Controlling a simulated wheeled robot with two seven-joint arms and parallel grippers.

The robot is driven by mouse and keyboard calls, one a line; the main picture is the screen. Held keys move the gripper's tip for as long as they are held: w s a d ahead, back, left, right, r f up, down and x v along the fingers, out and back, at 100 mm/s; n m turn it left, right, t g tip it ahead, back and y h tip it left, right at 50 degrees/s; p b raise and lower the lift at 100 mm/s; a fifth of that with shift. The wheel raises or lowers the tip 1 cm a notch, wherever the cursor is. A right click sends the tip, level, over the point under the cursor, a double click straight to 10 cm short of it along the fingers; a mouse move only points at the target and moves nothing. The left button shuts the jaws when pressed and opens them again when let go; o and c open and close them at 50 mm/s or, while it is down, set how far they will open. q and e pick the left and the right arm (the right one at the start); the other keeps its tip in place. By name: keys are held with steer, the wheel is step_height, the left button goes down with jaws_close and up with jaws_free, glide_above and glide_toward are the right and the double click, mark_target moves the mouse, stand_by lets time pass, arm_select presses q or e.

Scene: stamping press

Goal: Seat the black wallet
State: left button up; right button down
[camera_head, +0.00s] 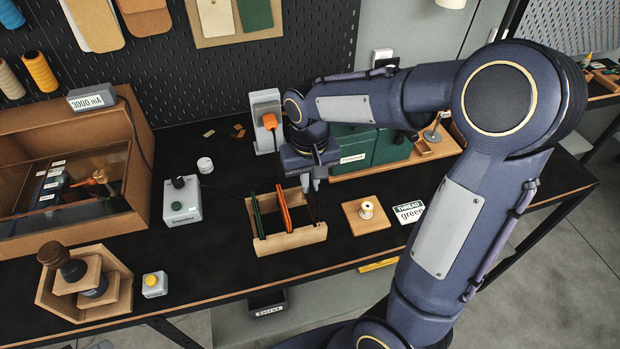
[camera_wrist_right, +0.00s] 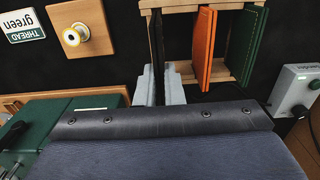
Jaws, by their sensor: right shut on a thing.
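A wooden rack (camera_head: 291,241) stands on the black bench, holding a green wallet (camera_head: 258,214) and an orange wallet (camera_head: 284,209) upright. My right gripper (camera_head: 316,184) is above the rack's right end, pointing down. In the right wrist view, its fingers (camera_wrist_right: 160,85) are shut on a thin, dark, edge-on piece, the black wallet (camera_wrist_right: 157,45). The wallet is at the rack's end beside the orange one; I cannot tell whether it touches the rack. The green wallet (camera_wrist_right: 247,45) and orange wallet (camera_wrist_right: 204,45) also show there. My left gripper is not in view.
A spool (camera_head: 366,209) stands on a wooden block right of the rack, beside a "THREAD green" card (camera_head: 410,211). A green case (camera_head: 391,146) is behind. A grey control box (camera_head: 182,202) and a wooden cabinet (camera_head: 130,125) are left. A yellow-button box (camera_head: 154,284) is front left.

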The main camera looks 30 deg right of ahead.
mark_target(310, 194)
steer(key=shift+r, duration=0.1)
stand_by(0.4)
steer(key=shift+f, duration=0.25)
steer(key=shift+f+b, duration=1.85)
steer(key=shift+f, duration=0.4)
steer(key=shift+f, duration=0.1)
steer(key=c, duration=1.5)
jaws_free()
steer(key=shift+o, duration=0.2)
steer(key=shift+r, duration=0.2)
